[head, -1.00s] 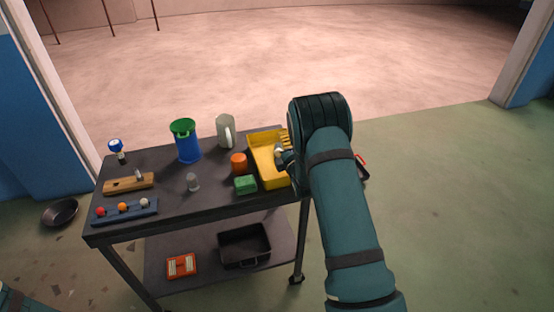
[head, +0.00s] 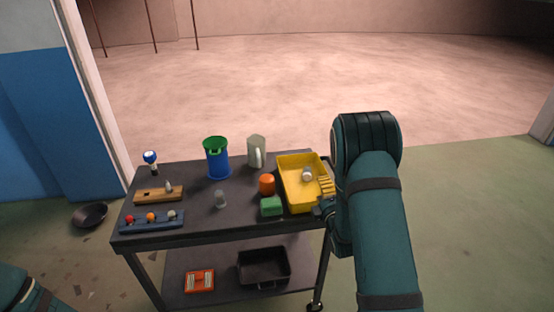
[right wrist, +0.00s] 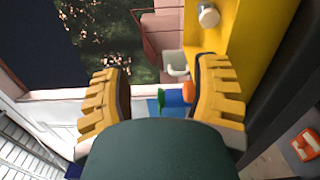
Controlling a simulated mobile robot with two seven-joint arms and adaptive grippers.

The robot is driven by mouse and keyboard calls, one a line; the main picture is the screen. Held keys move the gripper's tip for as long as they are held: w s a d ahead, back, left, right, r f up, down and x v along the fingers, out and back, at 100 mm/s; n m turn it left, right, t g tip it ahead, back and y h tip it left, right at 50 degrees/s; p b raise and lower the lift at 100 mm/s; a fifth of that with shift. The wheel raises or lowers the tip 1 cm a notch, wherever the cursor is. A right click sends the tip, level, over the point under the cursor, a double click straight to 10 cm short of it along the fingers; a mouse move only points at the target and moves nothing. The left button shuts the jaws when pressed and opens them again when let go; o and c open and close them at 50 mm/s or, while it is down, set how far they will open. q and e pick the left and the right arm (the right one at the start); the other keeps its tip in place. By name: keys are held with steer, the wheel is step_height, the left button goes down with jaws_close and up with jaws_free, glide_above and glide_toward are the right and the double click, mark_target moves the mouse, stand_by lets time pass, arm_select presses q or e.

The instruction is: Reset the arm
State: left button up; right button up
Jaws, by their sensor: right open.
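My right gripper (head: 326,188) is at the right edge of a yellow tray (head: 288,164) on the cart. Its yellow ribbed fingers are spread wide in the right wrist view (right wrist: 160,88), with nothing between them. A small whitish object (head: 307,174) lies inside the tray, apart from the fingers; it also shows in the right wrist view (right wrist: 208,15). My right arm comes in from the lower right. A bit of my left arm shows at the lower left corner; its gripper is out of view.
Floor to the right is open.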

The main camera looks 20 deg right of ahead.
steer(key=a+f+m+g, duration=0.1)
steer(key=f, duration=0.1)
steer(key=s+a+f+m+g, duration=0.1)
steer(key=a+f+m, duration=0.1)
steer(key=a+f+m+g+y, duration=0.1)
steer(key=a+f, duration=0.1)
steer(key=f, duration=0.1)
steer(key=shift+s, duration=0.3)
steer(key=s+a+f+m+g+y, duration=0.2)
steer(key=s+a+f+m+g, duration=0.3)
steer(key=a, duration=0.3)
steer(key=s+a+f+m+g+y, duration=0.3)
steer(key=s+a+f+m, duration=0.25)
steer(key=a, duration=0.25)
steer(key=s+a+m+g+y, duration=0.2)
steer(key=s+a+m+g, duration=0.1)
steer(key=s+a, duration=0.6)
steer(key=shift+s+f+g, duration=0.4)
steer(key=shift+s+g, duration=0.4)
steer(key=shift+g, duration=0.1)
